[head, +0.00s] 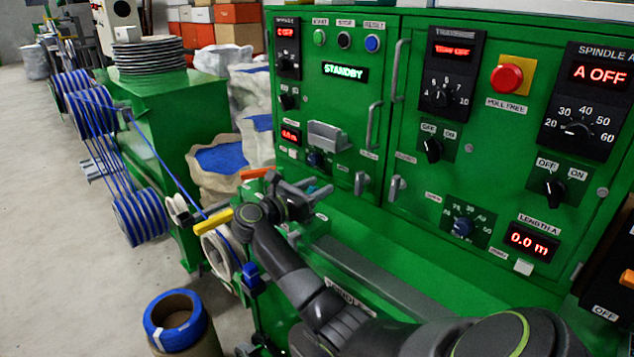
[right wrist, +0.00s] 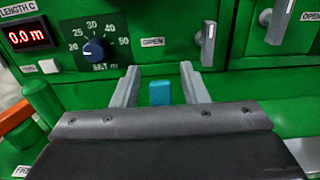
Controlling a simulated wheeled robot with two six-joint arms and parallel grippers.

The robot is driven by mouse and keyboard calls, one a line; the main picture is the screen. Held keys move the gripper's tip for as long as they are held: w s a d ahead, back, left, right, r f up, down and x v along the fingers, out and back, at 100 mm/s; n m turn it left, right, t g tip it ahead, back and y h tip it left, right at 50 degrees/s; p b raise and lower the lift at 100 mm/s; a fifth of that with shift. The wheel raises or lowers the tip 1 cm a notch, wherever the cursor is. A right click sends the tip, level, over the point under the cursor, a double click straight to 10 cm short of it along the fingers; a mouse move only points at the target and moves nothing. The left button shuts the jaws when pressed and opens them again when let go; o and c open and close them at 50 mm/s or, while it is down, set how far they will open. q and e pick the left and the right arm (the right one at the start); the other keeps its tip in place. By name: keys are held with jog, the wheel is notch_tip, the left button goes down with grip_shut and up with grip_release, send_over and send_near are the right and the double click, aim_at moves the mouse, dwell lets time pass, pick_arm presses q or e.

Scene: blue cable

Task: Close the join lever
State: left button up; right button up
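No readable label marks which handle is the join lever. A small blue handle (right wrist: 160,92) stands between the two fingers of my right gripper (right wrist: 160,80) in the right wrist view. The fingers are apart, with green showing on both sides of the handle. In the head view, my right gripper (head: 305,187) is over the machine's low ledge, beside the front panel. An orange handle (head: 252,173) lies just left of it, and a yellow lever (head: 213,221) sits further down and left. The handle's lower part is hidden by my gripper. My left gripper is not in view.
The green cabinet (head: 400,215) stands close behind my right gripper, with door handles and a knob (right wrist: 95,51) sticking out. Blue cable (head: 165,155) runs over spools at left. A blue coil (head: 175,320) sits on a drum at the lower left.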

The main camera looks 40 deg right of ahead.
jog(key=shift+d, duration=0.25)
grip_shut()
